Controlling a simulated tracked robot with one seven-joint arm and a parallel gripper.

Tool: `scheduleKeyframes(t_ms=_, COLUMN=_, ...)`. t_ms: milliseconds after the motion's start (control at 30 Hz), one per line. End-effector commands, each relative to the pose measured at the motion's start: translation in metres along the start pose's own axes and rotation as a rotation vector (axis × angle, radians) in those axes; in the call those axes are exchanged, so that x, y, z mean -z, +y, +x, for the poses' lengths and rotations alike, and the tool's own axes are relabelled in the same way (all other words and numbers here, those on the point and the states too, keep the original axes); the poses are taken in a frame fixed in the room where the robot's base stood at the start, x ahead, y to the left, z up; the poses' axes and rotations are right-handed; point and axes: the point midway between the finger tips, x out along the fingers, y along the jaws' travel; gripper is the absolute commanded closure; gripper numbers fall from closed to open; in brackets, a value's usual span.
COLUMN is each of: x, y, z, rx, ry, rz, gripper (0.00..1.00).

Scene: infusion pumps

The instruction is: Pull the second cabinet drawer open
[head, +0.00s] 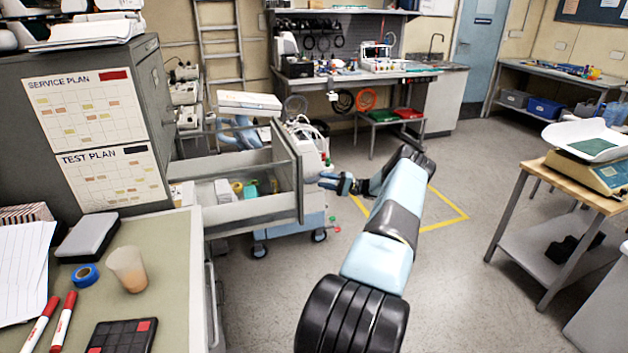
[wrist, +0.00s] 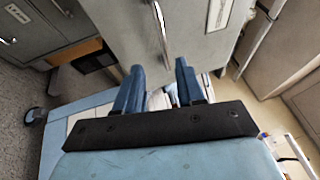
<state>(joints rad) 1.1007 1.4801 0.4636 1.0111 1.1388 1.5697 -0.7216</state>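The grey cabinet (head: 165,105) stands at the left in the head view. One drawer (head: 250,207), below a closed upper front, stands well out from it, with boxes and small containers inside. Its front panel (head: 289,170) faces right, towards my gripper (head: 338,183). In the wrist view, my gripper (wrist: 158,80) has its two blue fingers apart with nothing held between them. A metal bar handle (wrist: 161,30) on the pale drawer front (wrist: 120,25) lies just beyond the fingertips, roughly in line with the gap. I see no finger touching it.
A worktop (head: 180,250) with a cup, pens and tape is at the near left. A wheeled light-blue unit (head: 290,228) stands behind and below the drawer. A wooden-topped cart (head: 580,185) stands at the right. The floor (head: 460,160) between is clear.

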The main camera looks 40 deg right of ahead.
Motion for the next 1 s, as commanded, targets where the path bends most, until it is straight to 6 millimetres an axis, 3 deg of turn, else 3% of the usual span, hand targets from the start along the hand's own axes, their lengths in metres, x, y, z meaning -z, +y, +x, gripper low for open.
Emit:
scheduleKeyframes(t_ms=100, x=0.000, y=0.000, z=-0.015, rx=0.000, ry=0.000, rz=0.000, gripper=0.61)
scheduleKeyframes(t_ms=300, x=0.000, y=0.000, z=-0.025, rx=-0.001, ry=0.000, rz=-0.001, gripper=0.61)
scheduleKeyframes(t_ms=1000, x=0.000, y=0.000, z=-0.026, rx=-0.001, ry=0.000, rz=0.000, gripper=0.61)
